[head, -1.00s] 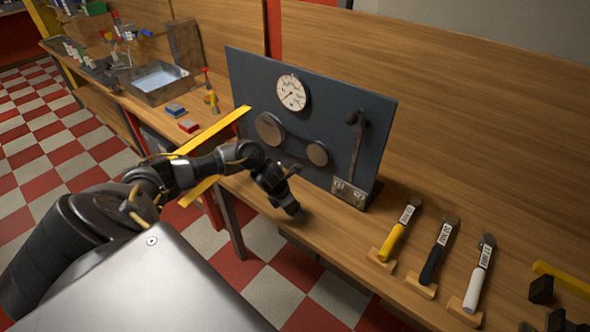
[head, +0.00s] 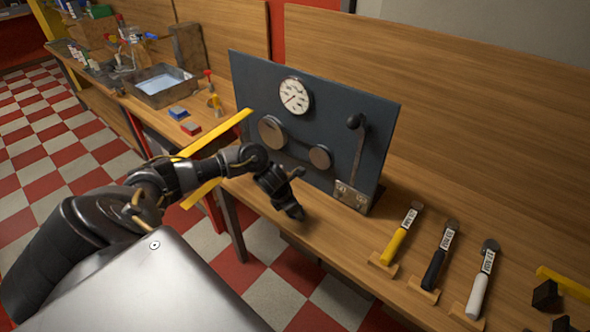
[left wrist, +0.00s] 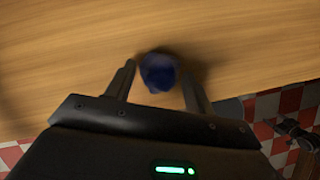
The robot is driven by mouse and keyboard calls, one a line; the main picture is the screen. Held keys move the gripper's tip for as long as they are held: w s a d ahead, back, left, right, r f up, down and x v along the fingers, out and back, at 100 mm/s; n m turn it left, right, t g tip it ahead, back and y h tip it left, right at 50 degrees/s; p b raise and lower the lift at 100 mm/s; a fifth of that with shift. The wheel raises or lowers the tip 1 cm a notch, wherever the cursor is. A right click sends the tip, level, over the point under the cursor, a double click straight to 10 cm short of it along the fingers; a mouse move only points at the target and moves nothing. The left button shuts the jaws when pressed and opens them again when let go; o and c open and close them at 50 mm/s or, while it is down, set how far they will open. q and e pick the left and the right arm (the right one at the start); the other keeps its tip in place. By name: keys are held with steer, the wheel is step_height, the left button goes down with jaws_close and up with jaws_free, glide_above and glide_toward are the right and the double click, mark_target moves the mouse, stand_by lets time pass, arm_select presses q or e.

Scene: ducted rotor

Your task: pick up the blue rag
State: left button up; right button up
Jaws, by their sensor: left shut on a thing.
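The blue rag (left wrist: 158,71) shows in the left wrist view as a small, dark blue, blurred bundle between my left gripper's fingers. My left gripper (head: 292,210) is shut on it, over the wooden bench (head: 325,235) near its front edge. I cannot tell whether the rag still touches the bench top. In the head view the rag is hidden by my gripper.
A dark upright panel (head: 250,85) with a gauge (head: 295,96) and a lever (head: 357,150) stands just behind my gripper. Several tools with yellow, black and white handles lie to the right. A metal tray (head: 137,90) stands at the back left.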

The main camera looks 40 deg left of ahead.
arm_select(q)
steer(key=shift+w+r, duration=0.1)
steer(key=shift+r, duration=0.3)
steer(key=s+a+r+b, duration=0.7)
steer(key=s+a+r, duration=0.2)
steer(key=a+r, duration=0.1)
steer(key=shift+a+r, duration=0.4)
steer(key=shift+r, duration=0.5)
